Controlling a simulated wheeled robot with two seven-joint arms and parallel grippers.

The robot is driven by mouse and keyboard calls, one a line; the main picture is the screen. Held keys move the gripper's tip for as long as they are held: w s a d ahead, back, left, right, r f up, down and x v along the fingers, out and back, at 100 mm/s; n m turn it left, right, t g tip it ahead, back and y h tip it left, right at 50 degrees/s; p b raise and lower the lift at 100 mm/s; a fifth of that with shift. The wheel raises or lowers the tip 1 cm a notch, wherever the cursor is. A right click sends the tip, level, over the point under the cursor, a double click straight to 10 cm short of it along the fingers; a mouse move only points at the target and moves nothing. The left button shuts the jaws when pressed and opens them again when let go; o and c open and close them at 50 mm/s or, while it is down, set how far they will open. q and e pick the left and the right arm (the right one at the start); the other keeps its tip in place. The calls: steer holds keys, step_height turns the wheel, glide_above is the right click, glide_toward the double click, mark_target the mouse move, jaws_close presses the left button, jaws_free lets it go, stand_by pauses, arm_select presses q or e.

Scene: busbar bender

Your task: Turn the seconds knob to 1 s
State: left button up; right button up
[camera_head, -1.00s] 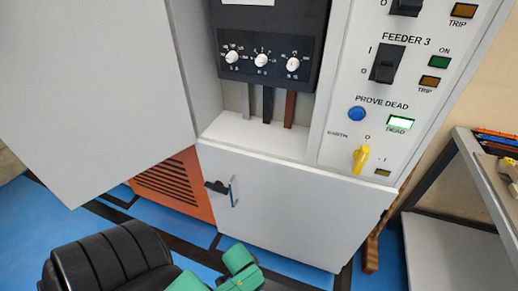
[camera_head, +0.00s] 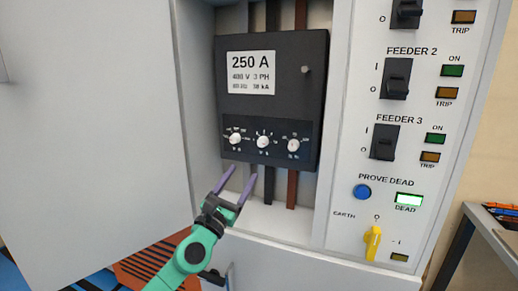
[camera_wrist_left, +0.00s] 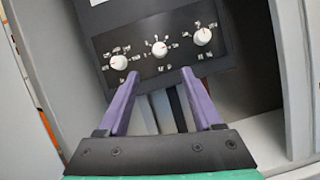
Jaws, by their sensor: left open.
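Three white knobs sit in a row on the black breaker unit: a left knob (camera_head: 235,138), a middle knob (camera_head: 263,142) and a right knob (camera_head: 293,145). The left wrist view also shows the left (camera_wrist_left: 118,62), middle (camera_wrist_left: 159,48) and right (camera_wrist_left: 203,36) knobs. Their printed scales are too small to read, so I cannot tell which is the seconds knob or its setting. My left gripper (camera_head: 239,176) is open and empty, its purple fingers pointing up just below the knob row. In the left wrist view its fingertips (camera_wrist_left: 160,74) straddle the line below the middle knob. My right gripper is not in view.
An open grey door (camera_head: 95,120) stands left of my left arm. The feeder panel with black switches (camera_head: 396,78) and a yellow earth handle (camera_head: 372,243) is to the right. Busbars (camera_head: 292,190) run below the breaker unit, above a white ledge (camera_head: 285,221).

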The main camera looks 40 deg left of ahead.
arm_select(q)
steer(key=p, duration=0.2)
glide_toward(261, 145)
steer(key=r+x, duration=0.1)
steer(key=x, duration=0.7)
steer(key=shift+w+a+f, duration=0.15)
steer(key=shift+w+f, duration=0.2)
jaws_close()
